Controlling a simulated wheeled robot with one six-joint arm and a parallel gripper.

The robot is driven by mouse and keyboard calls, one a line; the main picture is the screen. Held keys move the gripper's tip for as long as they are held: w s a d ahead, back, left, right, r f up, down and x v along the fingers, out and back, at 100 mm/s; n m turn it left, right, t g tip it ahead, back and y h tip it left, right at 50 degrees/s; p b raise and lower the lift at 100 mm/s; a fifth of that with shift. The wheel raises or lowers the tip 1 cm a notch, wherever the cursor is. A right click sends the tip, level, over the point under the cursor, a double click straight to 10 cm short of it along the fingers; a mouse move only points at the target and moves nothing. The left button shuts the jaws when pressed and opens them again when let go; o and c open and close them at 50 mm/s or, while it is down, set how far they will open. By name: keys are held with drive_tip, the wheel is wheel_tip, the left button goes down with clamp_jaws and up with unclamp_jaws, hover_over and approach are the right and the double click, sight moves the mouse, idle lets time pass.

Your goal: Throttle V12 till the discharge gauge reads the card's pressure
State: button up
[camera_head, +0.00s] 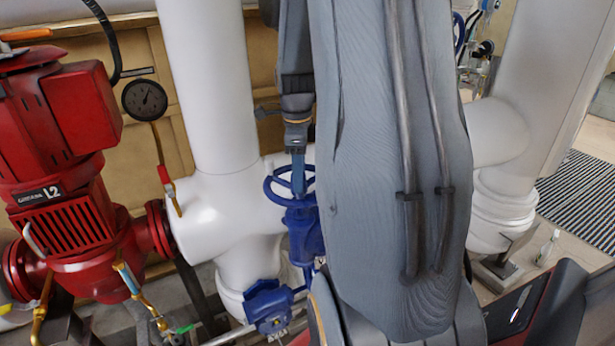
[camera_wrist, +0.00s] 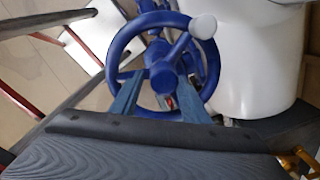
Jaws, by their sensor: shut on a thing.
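A blue valve handwheel (camera_head: 271,187) stands in front of the white pipe in the head view. In the wrist view the same wheel (camera_wrist: 118,45) fills the upper middle, with a pale round knob (camera_wrist: 203,26) on its rim. My gripper (camera_head: 298,188) comes down on the wheel from above. In the wrist view its two fingers (camera_wrist: 160,95) reach either side of the hub and are shut on the wheel. No V12 label is readable. A round dark-faced gauge (camera_head: 144,99) hangs left of the pipe; its needle points upward, but the reading is too small. No card is recognisable.
A second blue valve (camera_head: 268,306) is low beside the pipe. White pipes (camera_head: 205,90) stand behind the wheel. My arm hides much of the centre right. Floor grating (camera_head: 580,200) shows at the right.

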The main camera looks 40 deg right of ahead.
drive_tip(key=m, duration=0.1)
drive_tip(key=f+m, duration=0.1)
drive_tip(key=m, duration=0.3)
drive_tip(key=shift+s+a+f, duration=0.3)
drive_tip(key=shift+f, duration=0.1)
drive_tip(key=shift+c, duration=0.2)
drive_tip(key=shift+w+r, duration=0.3)
drive_tip(key=o, duration=0.8)
drive_tip(key=shift+o, duration=0.8)
drive_tip(key=shift+w+d, duration=0.1)
drive_tip(key=shift+w, duration=0.05)
drive_tip(key=shift+w+f, duration=0.2)
drive_tip(key=shift+f, duration=0.25)
drive_tip(key=shift+s, duration=0.25)
drive_tip(key=shift+w+r+g+p, duration=0.25)
drive_tip(key=shift+r+p, duration=0.25)
drive_tip(key=shift+p, duration=0.25)
drive_tip(key=r, duration=0.2)
drive_tip(key=r+p, duration=0.1)
drive_tip(key=r, duration=0.2)
drive_tip(key=shift+s+d+r, duration=0.2)
drive_tip(key=shift+d+r, duration=0.1)
drive_tip(key=shift+r, duration=0.1)
drive_tip(key=shift+r+m, duration=0.15)
drive_tip(key=shift+m, duration=0.15)
drive_tip(key=shift+w, duration=0.3)
drive_tip(key=shift+s, duration=0.2)
drive_tip(key=shift+w+r, duration=0.15)
wheel_tip(320, 180, up, 6)
drive_tip(key=shift+f, duration=0.2)
